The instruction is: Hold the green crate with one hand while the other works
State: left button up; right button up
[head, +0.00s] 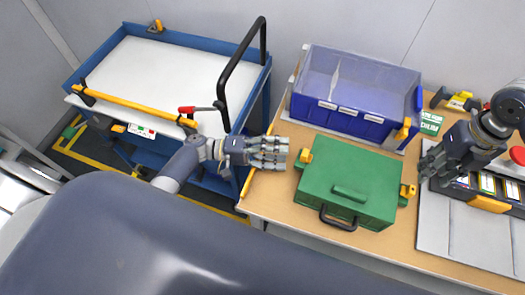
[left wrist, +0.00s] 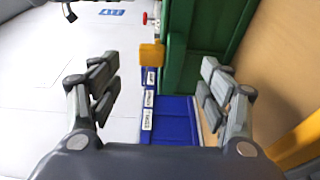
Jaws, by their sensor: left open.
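The green crate (head: 350,182) sits closed on the wooden table, with a dark handle at its front and yellow latches on its sides. My left gripper (head: 268,152) is open and empty, just left of the crate and apart from it. In the left wrist view the open fingers (left wrist: 160,92) frame the crate's green side (left wrist: 185,60) and a yellow latch (left wrist: 151,54) beyond them. My right gripper (head: 430,165) is to the right of the crate, near its right latch (head: 407,191). Whether it is open or shut is unclear.
A blue bin with a clear upper part (head: 355,90) stands behind the crate. A blue cart (head: 170,75) with a white top is at the left. A grey mat (head: 455,228) and a dark rack (head: 490,187) lie at the right. Bare wooden table (head: 280,195) shows left of the crate.

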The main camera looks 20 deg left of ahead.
pick_arm(q)
jog(key=shift+x, duration=2.15)
jog(key=c, duration=1.5)
pick_arm(e)
grip_shut()
